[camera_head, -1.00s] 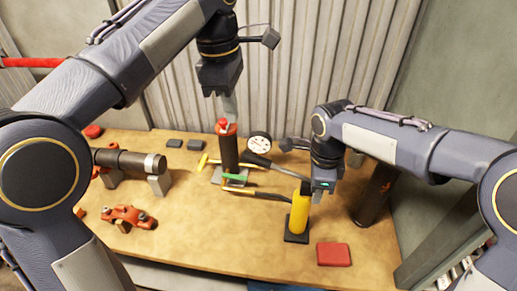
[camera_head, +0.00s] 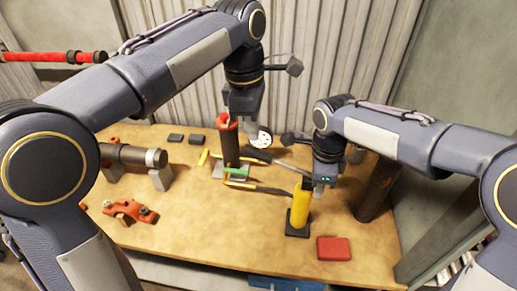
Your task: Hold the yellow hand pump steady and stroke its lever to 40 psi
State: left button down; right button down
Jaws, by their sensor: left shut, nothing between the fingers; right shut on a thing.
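The yellow hand pump (camera_head: 299,209) stands upright on a dark base plate at the front right of the workbench. Its dark lever (camera_head: 276,161) appears to slope up and left from the pump's top toward the gauge. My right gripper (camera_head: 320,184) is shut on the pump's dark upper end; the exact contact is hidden. My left gripper (camera_head: 252,130) is shut and empty, above the lever's far end and in front of the white dial gauge (camera_head: 264,138), partly covering it. The needle is too small to read.
A dark upright pipe with a red top (camera_head: 229,148) stands just left of my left gripper. A dark horizontal pipe (camera_head: 132,156) rests on blocks at left, near an orange clamp (camera_head: 128,211). A red box (camera_head: 333,248) lies right of the pump. The front middle bench is clear.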

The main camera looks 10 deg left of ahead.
aim_at(241, 147)
pick_arm(q)
jog(key=shift+d+f, duration=0.15)
jog(key=shift+f, duration=3.55)
pick_arm(e)
jog(key=shift+a, duration=0.1)
pick_arm(q)
jog(key=a, duration=0.1)
jog(key=a+r, duration=0.1)
jog(key=a, duration=0.1)
jog(key=shift+a, duration=0.1)
jog(key=shift+r, duration=0.15)
notch_tip(241, 147, up, 12)
jog(key=a, duration=0.1)
